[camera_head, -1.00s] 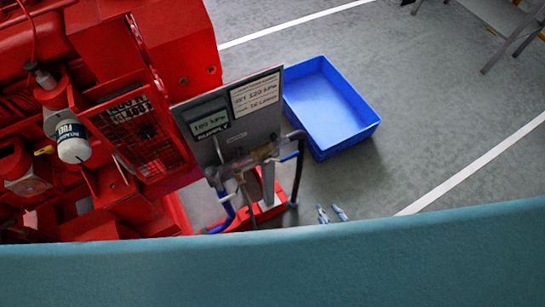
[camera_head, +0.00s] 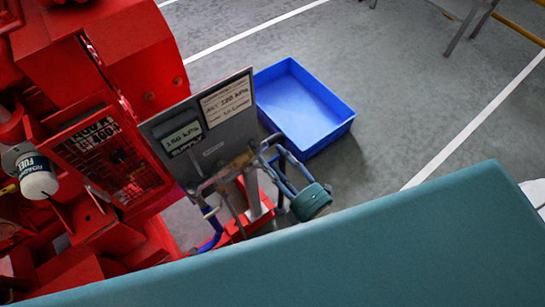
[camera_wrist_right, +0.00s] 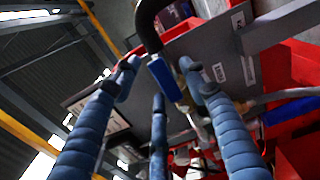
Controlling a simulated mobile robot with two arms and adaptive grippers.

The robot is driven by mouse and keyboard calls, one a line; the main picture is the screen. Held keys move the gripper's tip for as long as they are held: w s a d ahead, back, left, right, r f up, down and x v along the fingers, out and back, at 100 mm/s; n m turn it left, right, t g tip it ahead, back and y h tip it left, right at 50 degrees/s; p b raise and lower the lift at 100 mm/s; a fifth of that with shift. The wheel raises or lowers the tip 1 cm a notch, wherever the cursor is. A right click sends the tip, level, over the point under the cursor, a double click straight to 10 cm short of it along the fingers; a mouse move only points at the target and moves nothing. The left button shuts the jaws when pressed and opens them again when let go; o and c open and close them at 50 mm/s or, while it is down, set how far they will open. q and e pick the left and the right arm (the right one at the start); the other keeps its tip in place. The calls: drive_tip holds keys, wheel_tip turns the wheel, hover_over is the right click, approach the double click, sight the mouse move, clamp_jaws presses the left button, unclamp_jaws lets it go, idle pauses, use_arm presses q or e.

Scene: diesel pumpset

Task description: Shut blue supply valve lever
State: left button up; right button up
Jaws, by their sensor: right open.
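The blue supply valve lever (camera_wrist_right: 164,77) shows in the right wrist view as a short flat blue handle beside a black hose, in front of the grey panel. My right gripper (camera_wrist_right: 156,82) is open, with its blue ribbed fingers spread around the lever; I cannot tell whether they touch it. In the head view my right gripper (camera_head: 274,155) reaches up to the pipework at the panel's lower right edge, and its fingers hide the lever there. My left gripper is not in view.
The grey gauge panel (camera_head: 235,125) stands beside the red pumpset (camera_head: 130,75). A blue pipe (camera_head: 212,232) runs below the panel. An empty blue tray (camera_head: 345,125) lies on the floor behind. The grey floor (camera_head: 420,90) to the right is largely clear.

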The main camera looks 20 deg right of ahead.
drive_tip(key=shift+w+a, duration=0.2)
drive_tip(key=shift+w, duration=0.35)
clamp_jaws()
